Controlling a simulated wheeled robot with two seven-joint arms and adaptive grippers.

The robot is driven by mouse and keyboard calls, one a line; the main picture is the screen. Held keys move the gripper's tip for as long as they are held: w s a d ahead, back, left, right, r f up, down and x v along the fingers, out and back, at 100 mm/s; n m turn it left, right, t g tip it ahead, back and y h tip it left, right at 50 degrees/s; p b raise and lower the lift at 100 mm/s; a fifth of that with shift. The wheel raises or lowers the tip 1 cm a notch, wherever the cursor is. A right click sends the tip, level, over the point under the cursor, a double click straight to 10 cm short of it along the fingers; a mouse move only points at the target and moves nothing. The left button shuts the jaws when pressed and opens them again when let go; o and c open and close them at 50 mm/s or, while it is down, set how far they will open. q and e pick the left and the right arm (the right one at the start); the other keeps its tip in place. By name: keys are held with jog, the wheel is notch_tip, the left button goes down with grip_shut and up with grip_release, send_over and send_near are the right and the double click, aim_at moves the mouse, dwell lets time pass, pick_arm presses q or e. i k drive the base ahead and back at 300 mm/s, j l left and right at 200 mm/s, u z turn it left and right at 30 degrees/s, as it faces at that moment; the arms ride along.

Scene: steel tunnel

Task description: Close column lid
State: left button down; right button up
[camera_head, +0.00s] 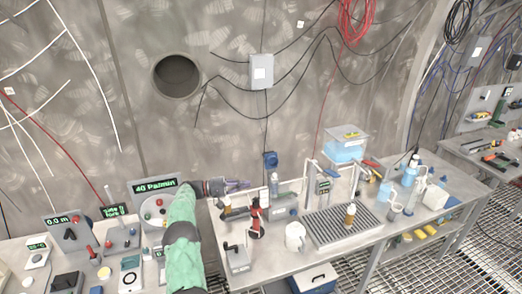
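My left arm, in a green sleeve, rises from the bottom of the head view. Its gripper (236,185) points right, over the back left part of the bench, close to the wall. The fingers are small and partly merge with each other, so I cannot tell whether they are open or shut. I cannot make out a column or its lid with certainty. A bluish upright vessel (274,185) stands just right of the fingers, apart from them. A red clamp-like fitting (256,214) stands below the gripper. My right gripper is not in view.
The steel bench (272,257) holds a white jug (295,236), a grated tray (341,228), an amber bottle (350,215) and a clear bin of blue liquid (345,146). Instrument panels with a display (155,185) stand left of my arm. The bench's front edge is mostly clear.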

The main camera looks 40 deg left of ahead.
aim_at(272, 161)
jog(key=i+j, duration=0.2)
jog(key=j, duration=0.15)
jog(key=i+j, duration=0.2)
jog(key=j, duration=0.15)
jog(key=i+j, duration=0.2)
jog(key=j, duration=0.15)
jog(key=i+j, duration=0.25)
jog(key=j, duration=0.1)
